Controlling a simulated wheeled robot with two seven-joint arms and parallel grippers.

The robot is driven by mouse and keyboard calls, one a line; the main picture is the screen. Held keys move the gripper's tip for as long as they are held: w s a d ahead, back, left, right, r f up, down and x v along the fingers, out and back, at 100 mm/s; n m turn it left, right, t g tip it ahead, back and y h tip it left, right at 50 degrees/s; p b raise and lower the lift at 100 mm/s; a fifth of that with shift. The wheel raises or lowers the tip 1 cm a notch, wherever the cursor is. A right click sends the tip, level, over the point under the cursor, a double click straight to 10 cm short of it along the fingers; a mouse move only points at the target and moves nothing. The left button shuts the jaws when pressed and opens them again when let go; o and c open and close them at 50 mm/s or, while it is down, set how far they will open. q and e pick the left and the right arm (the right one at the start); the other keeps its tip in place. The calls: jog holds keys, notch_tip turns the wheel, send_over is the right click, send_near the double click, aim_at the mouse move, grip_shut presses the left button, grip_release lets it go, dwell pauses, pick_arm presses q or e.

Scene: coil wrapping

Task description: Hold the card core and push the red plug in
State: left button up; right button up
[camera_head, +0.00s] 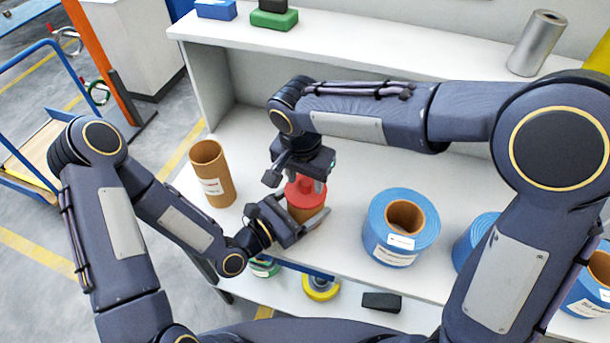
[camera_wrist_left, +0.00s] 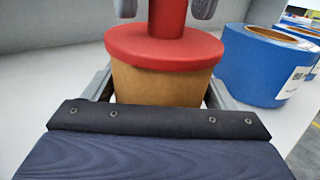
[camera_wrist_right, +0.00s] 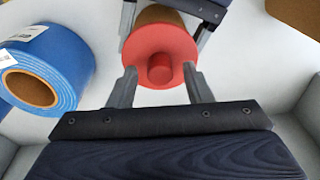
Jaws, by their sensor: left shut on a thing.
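The brown card core (camera_head: 305,212) stands upright on the white bench. My left gripper (camera_head: 303,222) is shut on it, with one finger on each side, as the left wrist view also shows (camera_wrist_left: 158,86). The red plug (camera_head: 306,189) sits on the core's top end, its wide flange (camera_wrist_left: 165,48) covering the rim and its narrower knob pointing up. How deep its hidden part sits cannot be seen. My right gripper (camera_wrist_right: 160,82) is open above the plug, its fingers either side of the knob (camera_wrist_right: 160,68) with gaps, not touching it.
Another brown core (camera_head: 212,175) stands to the left on the bench. A blue coil (camera_head: 378,236) stands to the right, with more blue coils beyond it. A raised shelf (camera_head: 380,55) runs behind. The bench's front edge is close to the held core.

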aim_at(302, 196)
notch_tip(302, 196, up, 12)
jog(key=s, duration=0.1)
jog(key=shift+s+a, duration=0.2)
jog(key=shift+a, duration=0.1)
dwell(0.3)
pick_arm(q)
jog(key=o, duration=1)
